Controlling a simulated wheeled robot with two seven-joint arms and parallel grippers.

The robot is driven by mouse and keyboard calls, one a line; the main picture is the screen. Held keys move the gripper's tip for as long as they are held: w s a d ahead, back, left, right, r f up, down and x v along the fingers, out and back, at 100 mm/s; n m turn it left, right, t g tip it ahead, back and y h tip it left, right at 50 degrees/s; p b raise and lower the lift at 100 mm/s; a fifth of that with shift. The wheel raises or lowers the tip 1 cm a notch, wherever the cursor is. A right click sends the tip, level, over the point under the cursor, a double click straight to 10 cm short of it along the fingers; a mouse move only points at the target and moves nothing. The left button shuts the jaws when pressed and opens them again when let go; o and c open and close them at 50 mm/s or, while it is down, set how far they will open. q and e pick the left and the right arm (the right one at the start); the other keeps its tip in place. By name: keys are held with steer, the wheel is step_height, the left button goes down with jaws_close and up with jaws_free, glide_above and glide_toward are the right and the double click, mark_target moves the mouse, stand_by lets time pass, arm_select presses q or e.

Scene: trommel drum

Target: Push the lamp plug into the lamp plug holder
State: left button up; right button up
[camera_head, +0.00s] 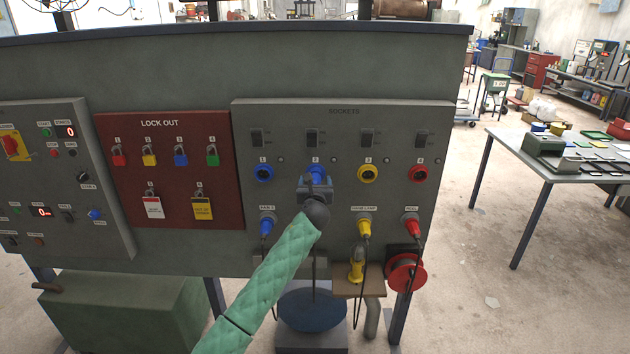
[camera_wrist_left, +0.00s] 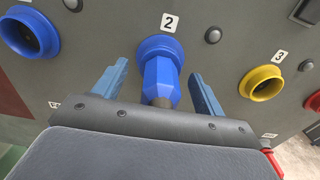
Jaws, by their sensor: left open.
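A yellow plug (camera_head: 364,229), which looks like the lamp plug, sits at its holder under a label on the sockets panel, with a dark cable hanging from it. The plug hides most of the holder, and I cannot tell how deep it sits. My left gripper (camera_head: 316,178) is at blue socket 2, up and left of the yellow plug. In the left wrist view its two blue fingers (camera_wrist_left: 158,90) are open on either side of a blue plug (camera_wrist_left: 160,80) in that socket, with gaps on both sides. My right gripper is not in view.
Blue socket 1 (camera_head: 263,173), yellow socket 3 (camera_head: 368,174) and a red socket (camera_head: 418,174) flank socket 2. Blue (camera_head: 267,226) and red (camera_head: 411,227) plugs hang in the lower row. A yellow lamp (camera_head: 356,270) stands on a small shelf beside a red reel (camera_head: 404,275).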

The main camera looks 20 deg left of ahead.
arm_select(q)
steer(key=c, duration=1.5)
steer(key=shift+s, duration=0.1)
steer(key=shift+c, duration=0.2)
steer(key=shift+s+d, duration=0.1)
steer(key=shift+p+v, duration=1.55)
steer(key=shift+v, duration=1.2)
steer(key=shift+s, duration=0.15)
steer(key=p+v, duration=0.2)
steer(key=v, duration=0.2)
steer(key=shift+s+d+r, duration=0.1)
steer(key=shift+s+d, duration=0.05)
steer(key=shift+s, duration=0.25)
